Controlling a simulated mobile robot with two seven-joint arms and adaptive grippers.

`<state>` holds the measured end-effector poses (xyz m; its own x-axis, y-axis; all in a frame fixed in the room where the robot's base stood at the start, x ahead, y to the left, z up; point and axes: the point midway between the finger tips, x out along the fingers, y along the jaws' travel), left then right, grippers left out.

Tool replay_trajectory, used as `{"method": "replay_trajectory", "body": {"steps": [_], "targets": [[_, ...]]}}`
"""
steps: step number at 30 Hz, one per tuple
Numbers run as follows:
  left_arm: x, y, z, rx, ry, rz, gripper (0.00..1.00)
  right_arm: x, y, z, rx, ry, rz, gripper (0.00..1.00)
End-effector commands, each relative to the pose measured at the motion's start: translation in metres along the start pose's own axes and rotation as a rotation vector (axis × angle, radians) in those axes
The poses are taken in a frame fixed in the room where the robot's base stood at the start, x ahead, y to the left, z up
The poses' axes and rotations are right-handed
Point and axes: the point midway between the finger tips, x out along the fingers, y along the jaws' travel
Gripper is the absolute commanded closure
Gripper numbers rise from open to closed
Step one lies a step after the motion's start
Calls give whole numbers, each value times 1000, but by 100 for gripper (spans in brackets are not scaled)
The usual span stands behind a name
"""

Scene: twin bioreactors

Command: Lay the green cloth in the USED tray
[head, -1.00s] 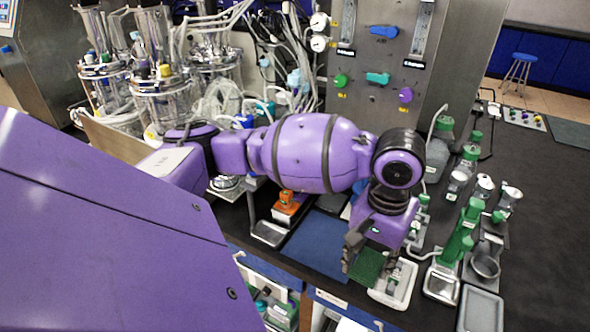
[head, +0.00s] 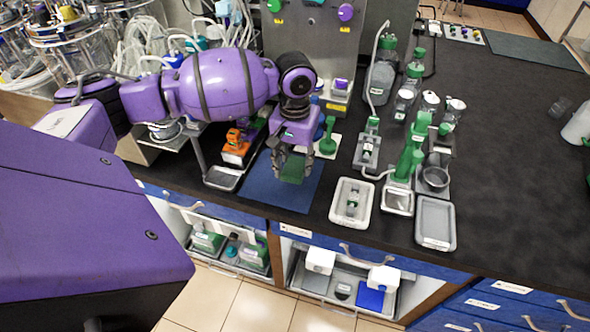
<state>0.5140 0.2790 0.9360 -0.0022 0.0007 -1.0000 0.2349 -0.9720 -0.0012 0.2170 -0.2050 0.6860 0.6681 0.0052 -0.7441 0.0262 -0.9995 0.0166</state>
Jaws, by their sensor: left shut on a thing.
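My left gripper (head: 291,170) points down and is shut on the green cloth (head: 292,170). In the head view the cloth overlaps the right part of the blue mat (head: 262,184); its height above the mat is hard to judge. An empty grey tray (head: 435,215) with a small label on its front rim lies on the dark bench to the right of the gripper. The label is too small to read, so I cannot confirm it is the USED tray. My right gripper is not in view.
A white tray (head: 336,212) with small items lies between the gripper and the grey tray. A green-handled device (head: 411,158) stands behind the grey tray. An orange device (head: 236,148) is left of the mat.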

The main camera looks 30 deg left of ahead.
Motion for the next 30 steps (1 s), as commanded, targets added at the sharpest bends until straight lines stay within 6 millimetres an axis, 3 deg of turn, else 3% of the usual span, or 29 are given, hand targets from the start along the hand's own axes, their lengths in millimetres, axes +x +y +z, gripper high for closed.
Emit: {"method": "replay_trajectory", "body": {"steps": [5,12,24,25,29,30], "targets": [[8,-4,-6,-1,0,0,82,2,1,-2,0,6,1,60],[41,-5,-10,1,0,1,82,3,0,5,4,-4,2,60],[45,-6,-10,0,2,1,82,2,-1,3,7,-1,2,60],[46,-6,-10,0,2,1,57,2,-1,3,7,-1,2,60],[46,-6,-10,0,2,1,40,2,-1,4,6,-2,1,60],[46,-6,-10,0,2,1,39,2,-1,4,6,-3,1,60]]}}
